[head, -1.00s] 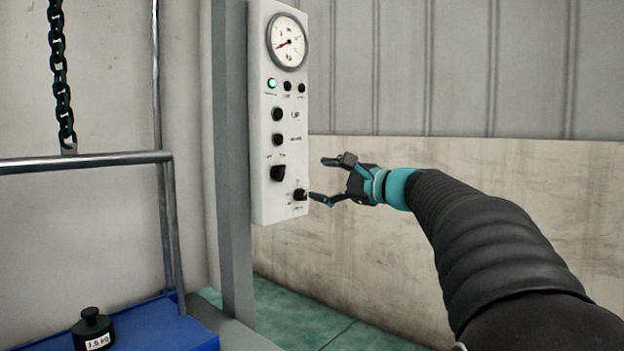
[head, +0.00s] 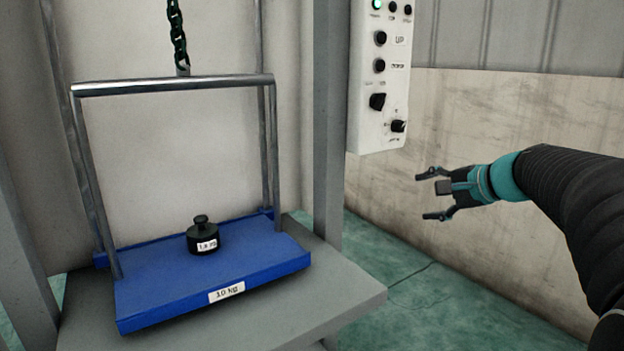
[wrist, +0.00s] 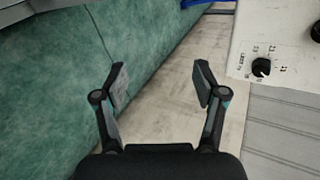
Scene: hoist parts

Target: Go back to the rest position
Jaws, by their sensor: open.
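My gripper (head: 432,194) is open and empty, to the right of and below the white control panel (head: 372,118) in the head view. It touches nothing. In the wrist view the two fingers of my gripper (wrist: 160,85) stand apart with only floor and wall behind them. The panel (wrist: 252,28) shows at the upper right there, with a black knob (wrist: 261,67) near its corner. In the head view the panel carries black buttons, a lit green lamp (head: 376,4) and a lower knob (head: 398,126). The top of the panel is cut off.
A blue platform (head: 160,290) labelled 10 kg hangs by a silver frame (head: 170,84) from a chain (head: 177,35). A black weight (head: 202,238) stands on it. A grey post (head: 328,120) stands between platform and panel.

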